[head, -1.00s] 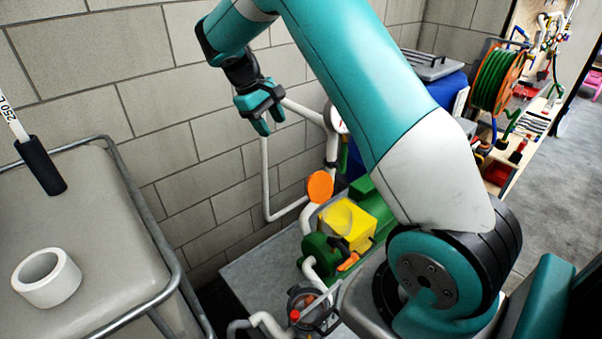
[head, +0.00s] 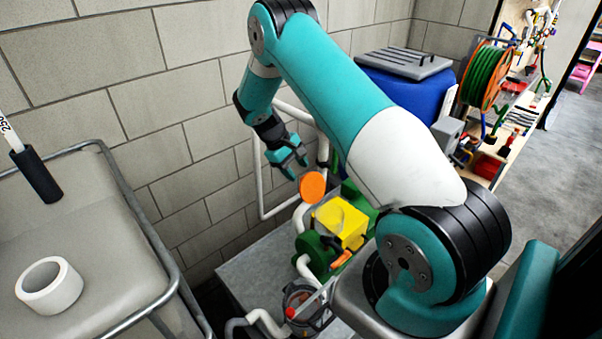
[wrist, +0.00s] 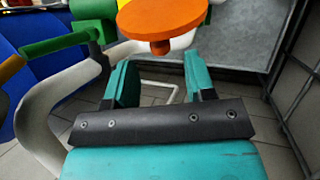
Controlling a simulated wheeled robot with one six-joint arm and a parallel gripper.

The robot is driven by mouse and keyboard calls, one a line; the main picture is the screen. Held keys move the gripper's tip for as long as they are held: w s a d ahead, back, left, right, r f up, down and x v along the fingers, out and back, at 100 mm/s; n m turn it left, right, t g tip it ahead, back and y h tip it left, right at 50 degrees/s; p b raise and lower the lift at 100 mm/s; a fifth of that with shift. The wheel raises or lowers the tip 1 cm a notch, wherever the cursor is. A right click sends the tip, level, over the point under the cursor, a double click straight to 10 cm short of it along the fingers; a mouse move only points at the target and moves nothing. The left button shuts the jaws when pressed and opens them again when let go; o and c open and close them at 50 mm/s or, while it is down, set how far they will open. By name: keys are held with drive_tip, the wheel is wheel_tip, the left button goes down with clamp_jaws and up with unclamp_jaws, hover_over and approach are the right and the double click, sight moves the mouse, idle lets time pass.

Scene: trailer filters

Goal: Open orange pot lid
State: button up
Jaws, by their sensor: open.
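The orange pot lid (head: 313,187) is a flat round disc on the white pipework beside the yellow box. In the wrist view the orange lid (wrist: 160,16) shows at the top middle, with a short orange stem under it. My gripper (head: 296,170) is just above and left of the lid in the head view. In the wrist view my gripper (wrist: 158,75) has its two teal fingers apart and nothing between them. The lid lies beyond the fingertips, and I see no contact.
A yellow box (head: 341,222) and a green pump (head: 310,250) stand right below the lid. White pipes (head: 262,180) run along the block wall behind. A green-handled valve (wrist: 60,42) is at the left in the wrist view. A tank (head: 80,235) with a metal rail stands left.

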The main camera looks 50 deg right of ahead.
sight(309, 187)
drive_tip(key=shift+p+x, duration=0.4)
drive_tip(key=shift+x, duration=1.45)
